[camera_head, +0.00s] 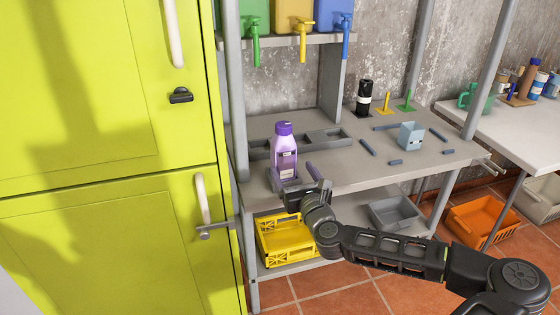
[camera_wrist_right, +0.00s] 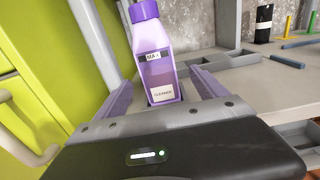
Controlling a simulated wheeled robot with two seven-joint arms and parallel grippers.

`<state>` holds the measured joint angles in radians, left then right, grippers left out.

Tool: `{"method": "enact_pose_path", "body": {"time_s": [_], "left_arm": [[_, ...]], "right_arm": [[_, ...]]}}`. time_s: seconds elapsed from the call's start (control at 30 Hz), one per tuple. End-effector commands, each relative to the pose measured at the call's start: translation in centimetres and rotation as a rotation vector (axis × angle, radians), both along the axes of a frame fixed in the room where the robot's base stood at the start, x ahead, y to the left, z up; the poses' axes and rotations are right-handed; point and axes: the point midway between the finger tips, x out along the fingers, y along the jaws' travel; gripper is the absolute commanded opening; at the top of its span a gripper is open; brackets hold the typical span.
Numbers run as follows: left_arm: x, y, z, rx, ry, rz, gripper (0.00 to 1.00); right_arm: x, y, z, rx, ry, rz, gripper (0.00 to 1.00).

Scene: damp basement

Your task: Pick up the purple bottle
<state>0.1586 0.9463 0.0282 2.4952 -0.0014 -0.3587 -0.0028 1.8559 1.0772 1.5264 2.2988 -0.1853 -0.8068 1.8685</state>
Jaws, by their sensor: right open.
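The purple bottle (camera_head: 284,155) stands upright on the grey shelf by the yellow-green cabinet, at the left front of a grey compartment tray. It has a dark purple cap and a small label. My right gripper (camera_head: 290,178) is open at the bottle's lower part. In the right wrist view the bottle (camera_wrist_right: 154,65) stands between the two purple fingers of the right gripper (camera_wrist_right: 152,95), with a gap visible on the right side. Whether the left finger touches it I cannot tell. My left gripper is not in view.
The yellow-green cabinet (camera_head: 100,130) stands close on the left. The grey tray (camera_head: 322,138) lies behind the bottle. A yellow crate (camera_head: 285,240) is below.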

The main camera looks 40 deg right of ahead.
Motion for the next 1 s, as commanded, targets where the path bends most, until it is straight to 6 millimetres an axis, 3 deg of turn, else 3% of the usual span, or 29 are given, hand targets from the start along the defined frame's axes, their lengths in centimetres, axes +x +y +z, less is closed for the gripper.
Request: {"method": "enact_pose_path", "body": {"time_s": [0.2,0.5,0.8,1.0], "left_arm": [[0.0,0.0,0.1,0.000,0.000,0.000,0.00],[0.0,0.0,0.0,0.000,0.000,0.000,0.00],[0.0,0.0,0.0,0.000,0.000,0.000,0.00],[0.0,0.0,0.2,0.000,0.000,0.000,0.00]], "right_arm": [[0.2,0.1,0.0,-0.002,0.002,0.002,0.82],[2.6,-0.7,-0.1,-0.002,0.003,0.003,0.82],[2.7,-0.7,0.0,-0.002,0.003,0.003,0.82],[5.0,-1.2,0.1,-0.004,0.003,0.005,0.82]]}}
